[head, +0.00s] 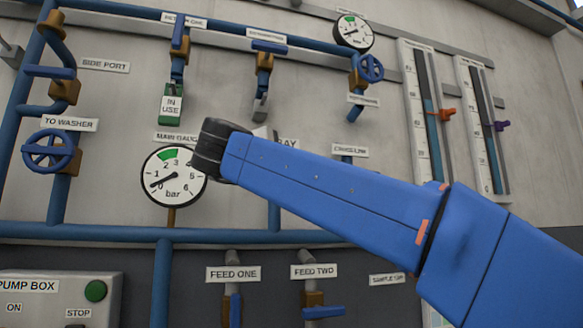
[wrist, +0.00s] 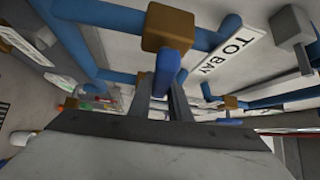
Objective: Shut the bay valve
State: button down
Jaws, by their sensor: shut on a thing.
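The bay valve has a brass-brown body (wrist: 168,27) on a blue pipe, in the wrist view, with a white TO BAY label (wrist: 233,52) to its right. Its blue handle (wrist: 167,62) comes from the body toward me, between the fingers of my gripper (wrist: 163,95). My gripper is shut on this handle. The handle's exact angle to the pipe is hard to tell. In the head view my blue arm hides the valve and gripper; only part of the bay label (head: 287,143) shows above the arm.
The main gauge (head: 174,175) is close left of my wrist. A blue handwheel (head: 48,151) is further left. Lever valves labelled FEED ONE (head: 233,274) and FEED TWO (head: 314,271) are below my arm. A pump box (head: 60,297) is at lower left. Pipes surround the gripper.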

jog(key=shift+f+m+g, duration=0.2)
jog(key=shift+m+g, duration=0.1)
jog(key=shift+m, duration=0.1)
jog(key=shift+y, duration=0.3)
jog(key=c, duration=1.6)
grip_release()
jog(key=shift+d, duration=0.1)
jog(key=shift+c, duration=0.2)
jog(key=v, duration=1.7)
jog(key=shift+r, duration=0.2)
jog(key=shift+s+a, duration=0.1)
jog(key=shift+a, duration=0.15)
